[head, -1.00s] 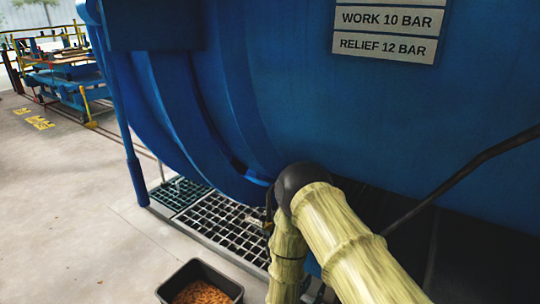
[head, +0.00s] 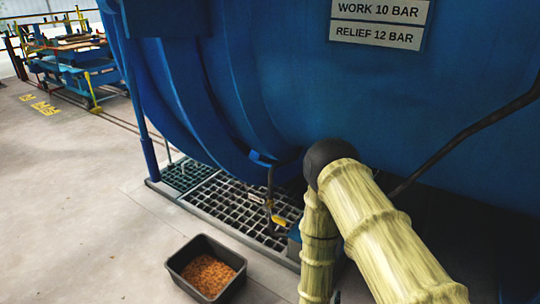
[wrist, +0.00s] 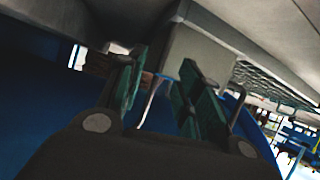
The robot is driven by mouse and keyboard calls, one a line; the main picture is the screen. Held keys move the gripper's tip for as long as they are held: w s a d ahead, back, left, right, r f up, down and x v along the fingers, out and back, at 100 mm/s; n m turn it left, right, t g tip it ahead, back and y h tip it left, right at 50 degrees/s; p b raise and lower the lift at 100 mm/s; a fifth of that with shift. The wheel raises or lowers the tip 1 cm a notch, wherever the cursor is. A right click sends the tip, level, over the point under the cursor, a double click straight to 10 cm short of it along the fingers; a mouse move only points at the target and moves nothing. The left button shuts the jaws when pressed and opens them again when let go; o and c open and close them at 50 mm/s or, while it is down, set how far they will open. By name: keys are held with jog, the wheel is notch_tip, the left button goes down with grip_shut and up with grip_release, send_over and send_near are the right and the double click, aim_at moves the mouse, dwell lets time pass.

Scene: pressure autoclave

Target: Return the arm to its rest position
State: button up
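My arm, in a pale yellow sleeve with a dark elbow joint, stands at the lower right in the head view. Its lower part points down in front of the blue autoclave (head: 380,110). My gripper is not visible in the head view. In the wrist view my gripper (wrist: 162,95) shows two green-padded fingers standing apart. Nothing is held between them. The wrist picture is tilted, with blue surfaces at left and a grating at upper right.
A black bin (head: 178,270) with brown granules stands on the floor. A floor grating (head: 225,200) runs beside the autoclave; a yellow-handled lever (head: 278,219) is near my arm. A dark hose (head: 470,130) crosses at right. Blue carts (head: 75,70) stand far left. The left floor is clear.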

jog(key=s+d+n+g+y+p, duration=0.25)
jog(key=s+g, duration=0.35)
jog(key=s, duration=1)
jog(key=s+d+n+g+y+p, duration=0.1)
jog(key=s+g+y, duration=0.3)
jog(key=s, duration=1.1)
notch_tip(320, 180, up, 38)
jog(key=g+p, duration=0.1)
jog(key=p, duration=3.6)
jog(key=shift+s+r+g+h+p, duration=0.15)
jog(key=shift+r+g+h+p, duration=0.05)
jog(key=shift+g+h+p, duration=0.2)
jog(key=shift+a, duration=0.1)
